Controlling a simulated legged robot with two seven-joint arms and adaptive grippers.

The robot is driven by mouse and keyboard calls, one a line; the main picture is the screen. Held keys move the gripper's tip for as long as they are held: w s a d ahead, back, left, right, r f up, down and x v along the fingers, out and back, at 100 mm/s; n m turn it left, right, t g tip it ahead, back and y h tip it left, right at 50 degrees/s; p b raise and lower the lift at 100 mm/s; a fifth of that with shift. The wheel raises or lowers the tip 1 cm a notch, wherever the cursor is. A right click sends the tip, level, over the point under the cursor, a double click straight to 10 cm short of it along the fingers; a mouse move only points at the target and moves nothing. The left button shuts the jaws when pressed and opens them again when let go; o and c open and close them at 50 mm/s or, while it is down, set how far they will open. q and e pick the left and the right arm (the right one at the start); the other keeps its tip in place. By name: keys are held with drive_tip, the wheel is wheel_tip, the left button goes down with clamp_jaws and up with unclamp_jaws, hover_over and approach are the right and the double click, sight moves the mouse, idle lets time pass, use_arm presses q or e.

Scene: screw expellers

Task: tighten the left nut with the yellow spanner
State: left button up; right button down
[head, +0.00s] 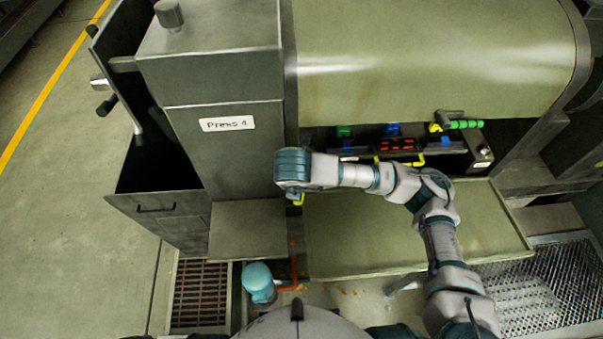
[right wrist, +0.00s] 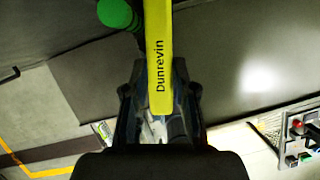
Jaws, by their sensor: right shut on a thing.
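The yellow spanner (right wrist: 159,55), lettered "Dunrevin", runs up from my right gripper (right wrist: 158,92) to the top edge of the right wrist view. The gripper is shut on it. In the head view my right arm reaches from the lower right to beside the grey "Press 4" housing, and its wrist hides the gripper. A small yellow piece (head: 298,200) shows below that wrist; I cannot tell whether it is the spanner. The left nut cannot be made out in either view. My left gripper cannot be identified in view.
A green cylinder (right wrist: 115,13) is close left of the spanner. A tool shelf (head: 482,155) with several coloured items lies under the large drum (head: 430,50). A pale tray (head: 470,215) spans below my right arm. Open floor (head: 60,200) lies left.

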drive_tip(key=shift+s+r+p, duration=0.1)
drive_tip(key=shift+s+p, duration=0.25)
drive_tip(key=shift+s, duration=0.35)
drive_tip(key=s+p, duration=0.2)
drive_tip(key=s, duration=0.5)
drive_tip(key=shift+d+r, duration=0.25)
drive_tip(key=shift+d, duration=0.2)
